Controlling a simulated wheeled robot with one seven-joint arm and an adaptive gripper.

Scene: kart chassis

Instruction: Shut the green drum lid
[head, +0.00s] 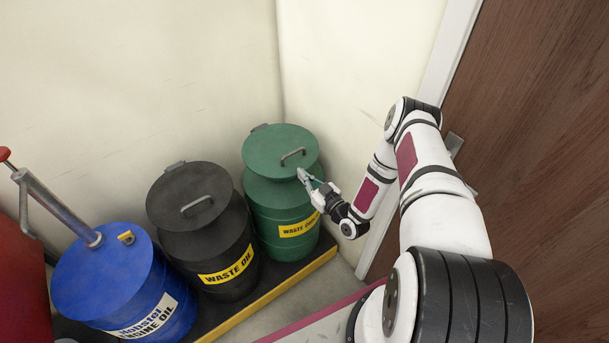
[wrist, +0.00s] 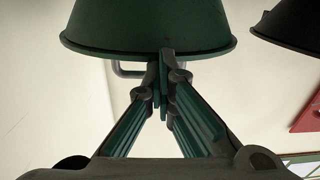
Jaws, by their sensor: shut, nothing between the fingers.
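The green drum (head: 262,205) stands in the corner with a yellow label on its front. Its round green lid (head: 265,146) lies over the top, with a grey handle near the front and a hinge at the back. In the wrist view the lid's rim (wrist: 90,48) sits against the drum's tapered top, and I see no gap there. The handle (wrist: 127,72) shows partly behind my fingers. My gripper (head: 303,175) is shut and empty at the lid's front right edge, beside the handle. I cannot tell whether the fingertips touch the lid.
A black waste oil drum (head: 234,263) with its lid on stands to the left, and a blue engine oil drum (head: 88,287) with a pump stands beyond it. They stand on a dark, yellow-edged platform (head: 268,297). Walls close in behind; a brown door (head: 540,140) is at right.

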